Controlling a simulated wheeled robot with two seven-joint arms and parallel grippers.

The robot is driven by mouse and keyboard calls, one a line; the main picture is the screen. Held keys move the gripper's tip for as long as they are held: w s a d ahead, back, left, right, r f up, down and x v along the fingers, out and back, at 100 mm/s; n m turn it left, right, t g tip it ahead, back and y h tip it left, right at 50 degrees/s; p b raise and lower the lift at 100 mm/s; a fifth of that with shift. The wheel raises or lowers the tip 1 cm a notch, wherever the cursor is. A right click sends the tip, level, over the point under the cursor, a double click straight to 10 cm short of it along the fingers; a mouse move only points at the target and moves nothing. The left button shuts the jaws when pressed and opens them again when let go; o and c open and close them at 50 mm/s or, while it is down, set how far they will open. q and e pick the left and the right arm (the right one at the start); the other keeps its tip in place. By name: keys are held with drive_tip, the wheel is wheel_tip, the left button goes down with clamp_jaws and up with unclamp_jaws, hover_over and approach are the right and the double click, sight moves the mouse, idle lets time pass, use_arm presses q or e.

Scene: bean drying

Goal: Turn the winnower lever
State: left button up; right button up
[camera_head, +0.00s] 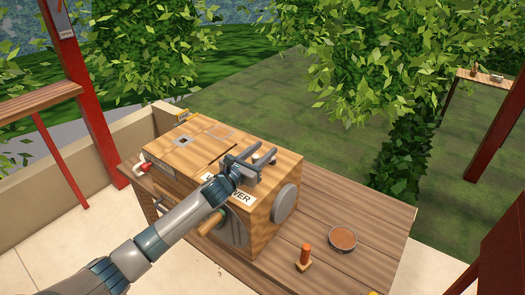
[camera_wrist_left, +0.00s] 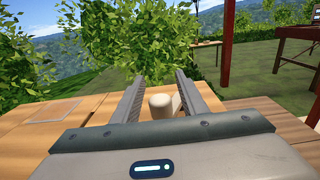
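The winnower (camera_head: 265,218) is a wooden box with a partly hidden label on its front, standing on a plank table. My left gripper (camera_head: 258,158) is over its top near the right end. In the left wrist view its fingers (camera_wrist_left: 160,98) are apart, on either side of a short pale peg (camera_wrist_left: 160,106), with gaps showing. I cannot tell whether this peg is the lever. A wooden crank handle (camera_head: 211,222) sticks out from the front, partly behind my left arm. A small red-and-white handle (camera_head: 144,166) is at the left end. My right gripper is not in view.
On the plank table (camera_head: 375,230) are a round bowl of brown contents (camera_head: 343,238) and an orange-handled tool (camera_head: 304,257). A low wall (camera_head: 110,153) runs behind at left. A red post (camera_head: 85,95) stands at left. The table's right part is mostly clear.

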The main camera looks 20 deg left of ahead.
use_arm(q)
clamp_jaws()
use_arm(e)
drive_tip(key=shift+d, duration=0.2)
